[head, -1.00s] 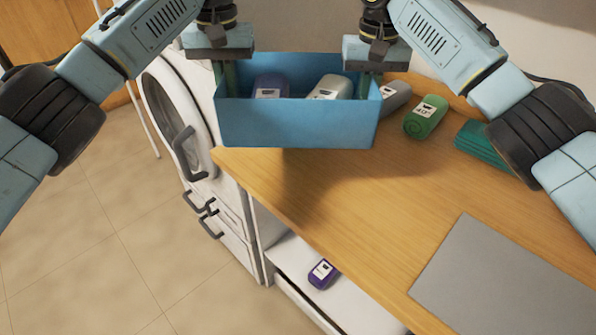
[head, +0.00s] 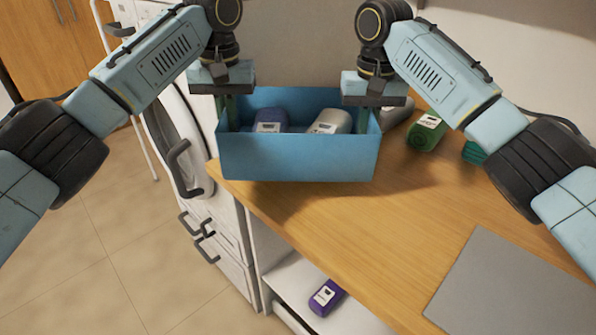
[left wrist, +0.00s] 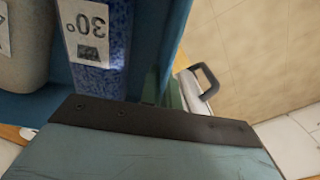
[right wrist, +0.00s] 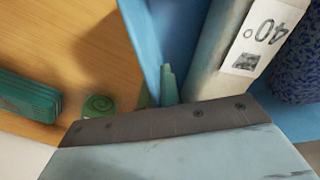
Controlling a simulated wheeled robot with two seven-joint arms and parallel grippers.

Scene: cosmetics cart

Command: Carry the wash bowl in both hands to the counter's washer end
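The wash bowl is a blue open-topped box (head: 298,158) at the counter's washer end in the head view. It is level, on or just above the wood; I cannot tell which. A blue rolled item (head: 271,121) and a grey-beige one (head: 329,122), both with white labels, lie in it. My left gripper (head: 231,116) is shut on its left end wall. My right gripper (head: 364,120) is shut on its right end wall. In the wrist views the fingers are partly hidden at the bowl's walls, which also show in the right wrist view (right wrist: 153,40).
The white washer (head: 185,130) stands left of the wooden counter (head: 390,215). Green (head: 427,133) and teal (head: 474,152) items and a grey one lie right of the bowl. A grey mat (head: 510,290) lies at front right. A purple item (head: 326,297) is on the shelf below.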

